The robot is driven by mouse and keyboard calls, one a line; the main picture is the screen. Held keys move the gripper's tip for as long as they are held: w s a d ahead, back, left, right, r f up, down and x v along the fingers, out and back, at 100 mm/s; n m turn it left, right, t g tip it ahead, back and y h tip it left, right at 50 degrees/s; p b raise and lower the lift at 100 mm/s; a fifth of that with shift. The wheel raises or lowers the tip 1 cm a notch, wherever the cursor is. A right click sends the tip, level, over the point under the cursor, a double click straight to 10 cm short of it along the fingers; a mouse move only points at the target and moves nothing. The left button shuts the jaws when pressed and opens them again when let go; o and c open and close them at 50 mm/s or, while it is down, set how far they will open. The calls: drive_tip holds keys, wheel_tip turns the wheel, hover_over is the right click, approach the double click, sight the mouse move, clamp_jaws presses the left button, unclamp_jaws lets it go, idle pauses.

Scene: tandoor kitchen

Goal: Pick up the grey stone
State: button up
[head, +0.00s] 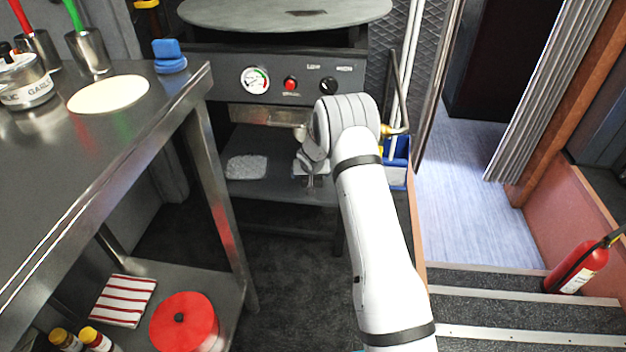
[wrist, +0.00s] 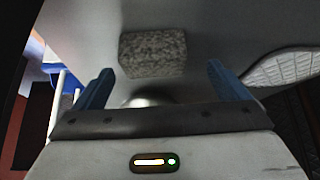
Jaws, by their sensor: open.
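The grey stone (wrist: 153,53) is a speckled, roughly rectangular block on a grey shelf surface in the wrist view. My gripper (wrist: 160,72) is open, with its blue fingers spread to either side of the stone's width. The stone lies beyond the fingertips in the picture, and I see no contact. In the head view my gripper (head: 311,178) is low over the shelf under the griddle unit. My arm and wrist cover that spot, so I cannot clearly make out the stone there.
A white quilted pad (head: 246,167) lies on the lower shelf (head: 275,192), left of my gripper; it also shows in the wrist view (wrist: 283,68). A blue bin (head: 397,165) stands to the right. The steel table (head: 155,135) is on the left, the griddle's control panel (head: 270,82) above.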

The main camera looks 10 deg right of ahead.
drive_tip(key=x, duration=0.3)
drive_tip(key=shift+w+d+f, duration=0.1)
drive_tip(key=shift+d+f, duration=0.2)
drive_tip(key=shift+d, duration=0.1)
drive_tip(key=shift+c, duration=0.5)
drive_tip(key=c, duration=1)
